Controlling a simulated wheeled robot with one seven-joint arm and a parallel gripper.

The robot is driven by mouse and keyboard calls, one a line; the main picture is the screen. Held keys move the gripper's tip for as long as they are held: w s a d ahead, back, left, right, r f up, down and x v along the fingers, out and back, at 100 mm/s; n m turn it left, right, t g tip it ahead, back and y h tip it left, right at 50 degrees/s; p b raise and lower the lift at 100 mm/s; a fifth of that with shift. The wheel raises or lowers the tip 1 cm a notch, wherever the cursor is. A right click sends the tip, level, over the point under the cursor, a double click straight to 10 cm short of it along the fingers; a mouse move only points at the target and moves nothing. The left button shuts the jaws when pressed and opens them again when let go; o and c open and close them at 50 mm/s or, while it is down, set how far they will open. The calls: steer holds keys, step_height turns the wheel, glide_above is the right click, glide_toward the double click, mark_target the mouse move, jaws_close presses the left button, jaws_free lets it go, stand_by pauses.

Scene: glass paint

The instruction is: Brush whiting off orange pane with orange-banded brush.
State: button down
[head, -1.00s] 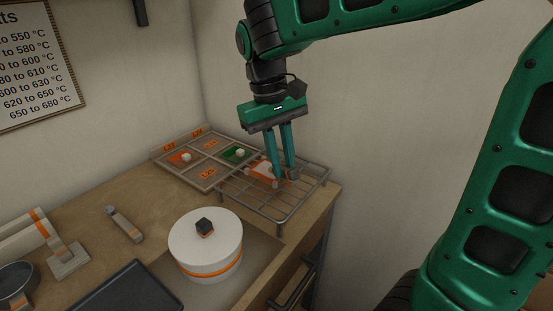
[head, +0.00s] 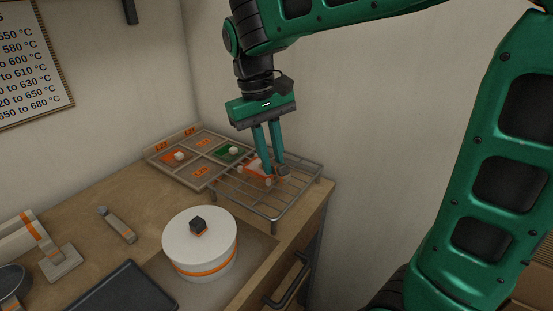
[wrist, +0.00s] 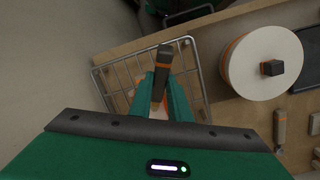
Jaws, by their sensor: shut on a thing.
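My gripper (head: 275,172) points down over the wire rack (head: 245,207) and is shut on a brush (wrist: 162,72). The brush is a dark grey bar with an orange band, lying between the fingers in the wrist view. Its dark end shows beside the fingers in the head view (head: 284,170). An orange pane (head: 251,168) with white on it lies on the rack at the fingertips, mostly hidden by the fingers. In the wrist view only a bit of orange shows beside the left finger. I cannot tell whether the bristles touch the pane.
A white round pot (head: 200,252), a small tool (head: 118,226) and a dark slab (head: 125,290) are on the bench. Walls stand behind.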

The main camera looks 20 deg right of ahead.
steer(key=shift+w+a, duration=0.45)
steer(key=shift+w, duration=0.25)
steer(key=shift+w+a, duration=0.45)
steer(key=shift+w, duration=0.25)
steer(key=shift+s, duration=0.15)
steer(key=shift+s+d+r, duration=0.1)
steer(key=shift+s+d, duration=0.75)
steer(key=shift+s, duration=0.3)
steer(key=shift+s+d, duration=0.5)
steer(key=shift+s, duration=0.2)
steer(key=shift+s+d, duration=0.45)
steer(key=shift+s, duration=0.25)
steer(key=shift+r, duration=0.45)
steer(key=w+a, duration=0.3)
steer(key=w, duration=0.2)
steer(key=shift+w+a, duration=0.2)
steer(key=shift+a, duration=0.05)
steer(key=shift+f, duration=0.1)
